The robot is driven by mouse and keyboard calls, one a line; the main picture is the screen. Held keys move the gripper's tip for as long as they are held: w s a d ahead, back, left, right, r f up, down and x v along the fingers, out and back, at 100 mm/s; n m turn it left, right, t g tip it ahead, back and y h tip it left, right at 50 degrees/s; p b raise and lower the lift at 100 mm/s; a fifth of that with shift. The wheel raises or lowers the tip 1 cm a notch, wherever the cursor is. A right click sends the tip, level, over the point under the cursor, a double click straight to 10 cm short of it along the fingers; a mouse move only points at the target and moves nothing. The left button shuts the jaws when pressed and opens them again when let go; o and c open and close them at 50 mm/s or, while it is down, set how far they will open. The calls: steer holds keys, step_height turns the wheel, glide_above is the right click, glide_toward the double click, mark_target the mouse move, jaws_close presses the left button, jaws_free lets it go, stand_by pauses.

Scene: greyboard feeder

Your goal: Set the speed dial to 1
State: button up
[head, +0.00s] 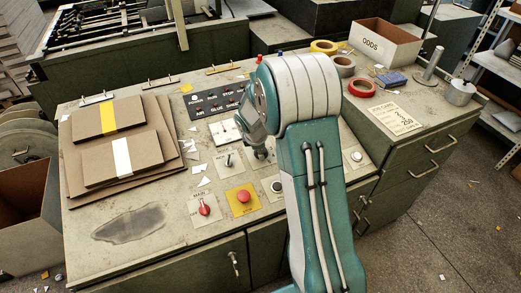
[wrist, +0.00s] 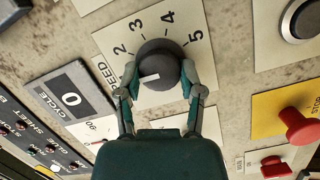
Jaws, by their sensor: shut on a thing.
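The speed dial (wrist: 166,60) is a dark round knob on a cream plate (wrist: 107,42) in the wrist view. The plate is marked SPEED, with 2, 3, 4 and 5 around the knob; I cannot see the 1. The knob's white pointer line (wrist: 149,77) points left and slightly down, below the 2, toward my left finger. My gripper (wrist: 160,80) is shut on the knob, one finger on each side. In the head view my gripper (head: 260,150) reaches down to the panel, and my arm hides much of the dial area.
A red stop button on a yellow plate (wrist: 275,106) and a red main switch (wrist: 274,166) sit right of my gripper in the wrist view. A cycle counter (wrist: 70,98) lies left. Cardboard stacks (head: 118,150) and tape rolls (head: 362,87) lie on the bench.

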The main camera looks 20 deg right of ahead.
steer(key=o, duration=1.2)
steer(key=shift+f, duration=0.1)
steer(key=shift+c, duration=0.2)
steer(key=v, duration=1.2)
